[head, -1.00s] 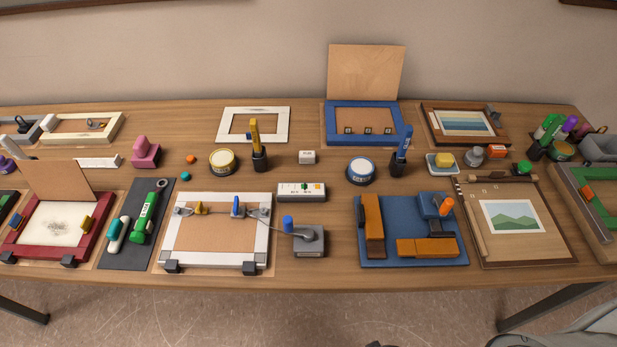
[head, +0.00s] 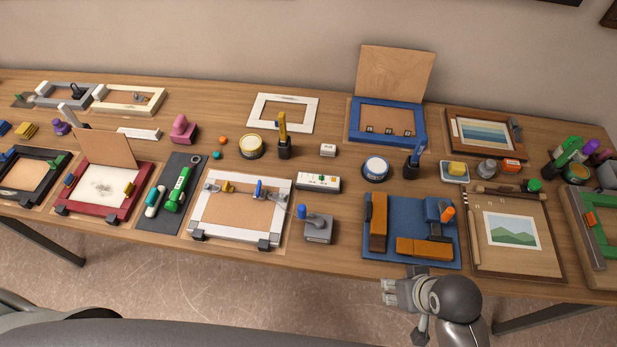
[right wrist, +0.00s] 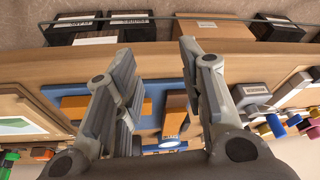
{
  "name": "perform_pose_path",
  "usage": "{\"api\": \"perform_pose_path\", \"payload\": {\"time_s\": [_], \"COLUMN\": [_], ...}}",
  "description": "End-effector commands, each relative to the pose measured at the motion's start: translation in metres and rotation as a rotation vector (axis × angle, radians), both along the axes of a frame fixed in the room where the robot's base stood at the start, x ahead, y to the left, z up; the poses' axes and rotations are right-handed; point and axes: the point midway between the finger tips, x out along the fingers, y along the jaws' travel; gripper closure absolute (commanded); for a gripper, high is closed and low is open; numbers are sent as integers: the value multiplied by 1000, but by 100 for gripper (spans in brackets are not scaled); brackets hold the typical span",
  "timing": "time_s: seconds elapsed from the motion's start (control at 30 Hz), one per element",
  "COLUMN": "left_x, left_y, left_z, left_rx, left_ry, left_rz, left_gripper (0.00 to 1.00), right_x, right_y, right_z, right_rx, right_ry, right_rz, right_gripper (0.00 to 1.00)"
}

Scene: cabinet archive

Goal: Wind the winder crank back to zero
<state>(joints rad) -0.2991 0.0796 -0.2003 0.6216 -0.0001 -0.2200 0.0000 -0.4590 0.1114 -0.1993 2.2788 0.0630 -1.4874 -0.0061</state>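The winder (head: 318,229) is a grey box right of the white frame (head: 213,234) in the head view. Its crank has an upright blue knob (head: 301,211), which sits at the box's upper left. A thin wire runs along the white frame past a yellow and a blue piece. My right gripper (head: 386,292) is in front of the table edge, lower right of the winder and apart from it. In the right wrist view my right gripper (right wrist: 156,60) has its fingers spread, with nothing held between them. My left gripper is not seen.
Right of the winder lies a blue board (head: 407,213) with orange blocks. Behind the winder is a white box with small coloured marks (head: 318,182). The wood around the winder's front is bare. Dark boxes (right wrist: 75,30) stand on a shelf in the right wrist view.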

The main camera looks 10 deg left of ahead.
Motion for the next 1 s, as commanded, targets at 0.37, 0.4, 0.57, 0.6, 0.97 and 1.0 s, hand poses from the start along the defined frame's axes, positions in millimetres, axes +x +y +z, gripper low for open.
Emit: {"api": "perform_pose_path", "payload": {"time_s": [0.37, 0.4, 0.57, 0.6, 0.97, 1.0], "left_x": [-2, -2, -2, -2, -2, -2], "left_y": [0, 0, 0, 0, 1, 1], "left_z": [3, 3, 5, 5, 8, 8], "left_rx": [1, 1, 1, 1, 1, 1], "left_ry": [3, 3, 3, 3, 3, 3], "left_rz": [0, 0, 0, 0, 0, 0], "left_gripper": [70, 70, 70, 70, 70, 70], "right_x": [62, 67, 81, 83, 104, 108], "right_y": [134, 150, 208, 219, 268, 268], "right_z": [34, 39, 62, 67, 98, 101], "right_rx": [189, 201, 222, 218, 26, -11], "right_ry": [-24, -27, -18, -14, 71, 85], "right_rz": [326, 376, 585, 636, 1013, 1041], "right_gripper": [63, 63, 63, 63, 63, 63]}}
